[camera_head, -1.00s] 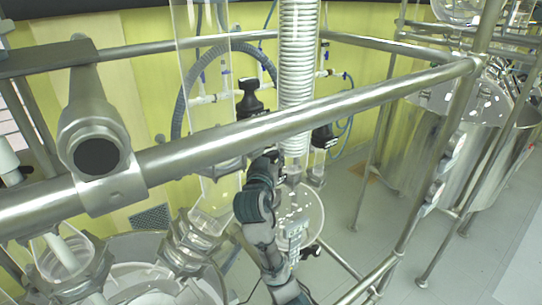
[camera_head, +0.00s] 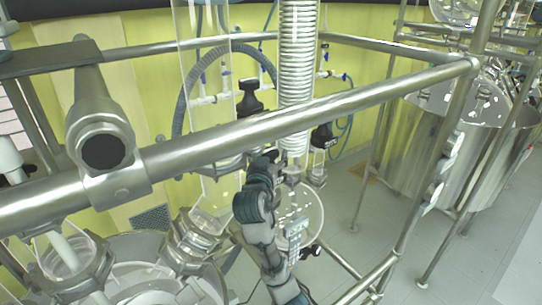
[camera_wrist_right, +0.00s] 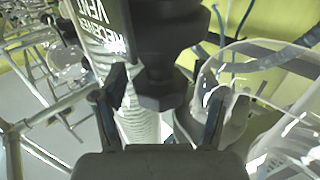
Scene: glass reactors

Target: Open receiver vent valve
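The receiver vent valve (camera_wrist_right: 165,35) is a black part with a faceted lower end, in the middle of the right wrist view. A dark plate beside it reads RECEIVER VENT (camera_wrist_right: 100,25). My right gripper (camera_wrist_right: 168,90) is open, with one finger on each side of the valve's lower end. I cannot tell whether either finger touches it. In the head view my right gripper (camera_head: 268,160) is small and partly hidden behind the steel rail, near the coiled condenser. My left gripper is not in view.
A thick steel rail (camera_head: 300,122) crosses in front of my right arm. The glass coil condenser (camera_head: 297,70) stands close behind. Other black valve knobs (camera_head: 250,98) are near. A clear glass vessel (camera_wrist_right: 265,85) is close to the right finger. A steel tank (camera_head: 425,150) stands at right.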

